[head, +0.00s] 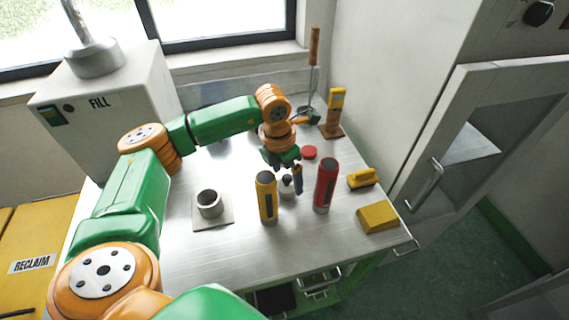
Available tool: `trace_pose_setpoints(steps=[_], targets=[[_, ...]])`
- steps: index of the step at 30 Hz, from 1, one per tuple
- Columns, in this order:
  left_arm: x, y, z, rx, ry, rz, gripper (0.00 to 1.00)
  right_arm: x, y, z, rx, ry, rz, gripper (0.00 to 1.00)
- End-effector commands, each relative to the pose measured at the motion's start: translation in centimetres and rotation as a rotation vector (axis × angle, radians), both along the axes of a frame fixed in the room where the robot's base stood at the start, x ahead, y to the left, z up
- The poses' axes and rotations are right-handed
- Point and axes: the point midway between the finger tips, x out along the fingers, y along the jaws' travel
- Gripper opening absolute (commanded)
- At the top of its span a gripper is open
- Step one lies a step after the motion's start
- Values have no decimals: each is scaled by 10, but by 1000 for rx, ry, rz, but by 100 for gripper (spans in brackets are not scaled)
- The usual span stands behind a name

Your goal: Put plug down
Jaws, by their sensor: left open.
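My left arm reaches in from the left over the metal table. My left gripper (284,168) is open and points down, just behind the gap between a yellow cylinder (267,200) and a red cylinder (326,187), both upright. A small pale piece with a dark top (286,188), perhaps the plug, stands on the table in that gap, just below the gripper. The gripper appears empty; whether a finger touches the piece I cannot tell. A flat red disc (309,152) lies behind the red cylinder. My right gripper is out of view.
A grey cup on a square plate (210,205) stands left on the metal table (235,250). Yellow blocks (377,218) lie at the right edge. A yellow-topped tool on a brown base (333,115) stands behind. A FILL machine (105,110) is at left, a cabinet door (470,130) at right.

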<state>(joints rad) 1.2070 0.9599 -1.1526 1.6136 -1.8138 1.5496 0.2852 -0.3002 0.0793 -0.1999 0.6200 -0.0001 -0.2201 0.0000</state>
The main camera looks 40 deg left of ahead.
Motion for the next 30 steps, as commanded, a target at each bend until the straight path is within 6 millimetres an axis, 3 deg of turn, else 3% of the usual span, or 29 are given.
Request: trace_pose_setpoints(steps=[9, 13, 30], targets=[[-10, 3, 76, -1, -7, -1, 94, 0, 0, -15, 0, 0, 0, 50], [-14, 5, 100, 0, -4, -1, 94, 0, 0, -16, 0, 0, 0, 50], [-16, 5, 114, 0, 1, -1, 94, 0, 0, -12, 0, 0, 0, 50]])
